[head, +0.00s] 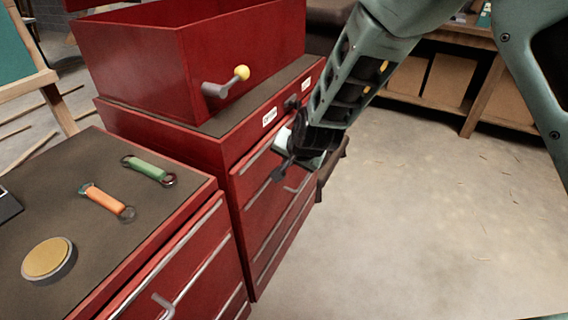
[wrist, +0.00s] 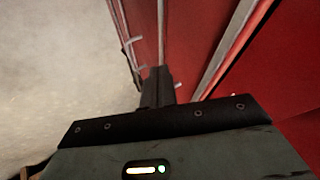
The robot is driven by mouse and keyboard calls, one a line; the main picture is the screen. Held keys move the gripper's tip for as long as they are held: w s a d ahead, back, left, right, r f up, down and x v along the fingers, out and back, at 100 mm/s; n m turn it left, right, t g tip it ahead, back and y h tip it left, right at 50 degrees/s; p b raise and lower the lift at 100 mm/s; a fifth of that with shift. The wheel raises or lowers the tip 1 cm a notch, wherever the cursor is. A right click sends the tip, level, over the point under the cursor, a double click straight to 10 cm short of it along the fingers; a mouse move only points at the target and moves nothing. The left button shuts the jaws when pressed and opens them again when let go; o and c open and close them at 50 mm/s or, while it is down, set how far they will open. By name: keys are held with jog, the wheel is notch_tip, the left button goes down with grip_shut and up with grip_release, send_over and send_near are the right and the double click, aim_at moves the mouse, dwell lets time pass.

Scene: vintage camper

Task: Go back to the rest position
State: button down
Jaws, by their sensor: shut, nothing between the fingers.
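My arm reaches down from the upper right in the head view. My gripper (head: 284,168) is at the front of the taller red drawer cabinet (head: 262,200), close to its drawer handles. Its fingers are partly hidden by the wrist. In the wrist view my gripper (wrist: 157,88) shows its dark fingers together and empty, pointing along the red drawer fronts (wrist: 185,40). I cannot tell whether the fingers touch a handle.
A lower red cabinet (head: 190,225) stands at left, with a green-handled tool (head: 150,170), an orange-handled tool (head: 106,200) and a round tan-topped disc (head: 48,259) on top. An open red box (head: 150,70) sits on the taller cabinet. The concrete floor (head: 420,220) is clear at right.

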jog(key=s+d+r+n+g+p, duration=0.2)
jog(key=s+r+n, duration=0.2)
jog(key=s+r, duration=0.5)
jog(key=s+d+r+n+g+p, duration=0.1)
jog(key=s+r+n+g, duration=0.3)
jog(key=s, duration=0.8)
jog(key=s+d+r+n+h+p, duration=0.1)
jog(key=s+d+r+n, duration=0.1)
jog(key=s+d, duration=0.2)
jog(key=s+d+r+n+g+h, duration=0.1)
jog(key=s+d, duration=0.3)
jog(key=s, duration=0.4)
jog(key=shift+s+r+n+p, duration=0.35)
jog(key=shift+r+n, duration=0.2)
jog(key=shift+n, duration=0.15)
